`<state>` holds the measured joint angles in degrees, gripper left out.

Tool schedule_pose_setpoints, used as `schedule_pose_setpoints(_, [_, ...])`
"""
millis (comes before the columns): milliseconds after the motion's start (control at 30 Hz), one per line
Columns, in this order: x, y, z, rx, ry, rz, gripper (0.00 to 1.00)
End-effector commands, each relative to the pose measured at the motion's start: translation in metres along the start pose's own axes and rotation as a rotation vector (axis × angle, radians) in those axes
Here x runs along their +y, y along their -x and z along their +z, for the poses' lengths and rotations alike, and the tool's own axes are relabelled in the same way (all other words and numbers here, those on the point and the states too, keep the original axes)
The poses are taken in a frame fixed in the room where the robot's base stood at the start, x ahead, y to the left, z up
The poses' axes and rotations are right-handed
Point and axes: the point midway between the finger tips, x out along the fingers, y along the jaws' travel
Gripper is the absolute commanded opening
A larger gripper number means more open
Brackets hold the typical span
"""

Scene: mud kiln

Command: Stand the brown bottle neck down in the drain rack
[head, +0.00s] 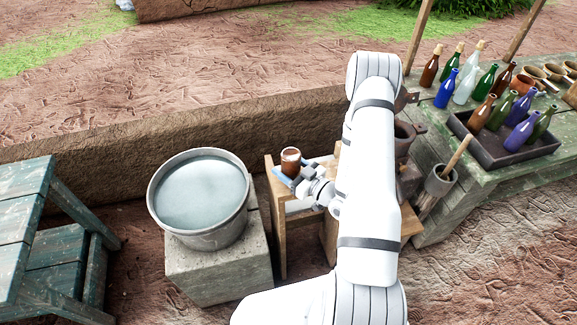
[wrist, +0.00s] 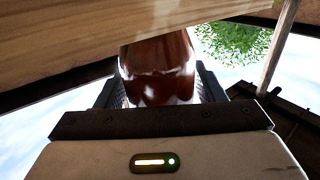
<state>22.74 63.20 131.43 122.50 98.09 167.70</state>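The brown bottle (head: 290,161) is at the end of my arm in the head view, its broad round end facing up. My gripper (head: 287,176) is around it. In the wrist view the glossy brown bottle (wrist: 160,75) fills the space between the two fingers (wrist: 160,92), which press on both sides. A wooden board hides its far part there, and its neck is not visible. A light wooden stand (head: 276,215) is directly below and beside the gripper; it may be the drain rack. My arm hides part of it.
A bucket of water (head: 200,188) stands on a block left of the stand. A green bench (head: 22,205) is further left.

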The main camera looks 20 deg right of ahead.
Motion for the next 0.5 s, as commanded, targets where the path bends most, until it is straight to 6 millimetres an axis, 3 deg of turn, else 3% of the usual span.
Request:
schedule_pose_setpoints(200, [0.0, 0.0001, -0.0001, 0.0, 0.0, 0.0, 0.79])
schedule_pose_setpoints(500, [0.0009, 0.006, 0.0012, -0.002, -0.001, 0.003, 0.79])
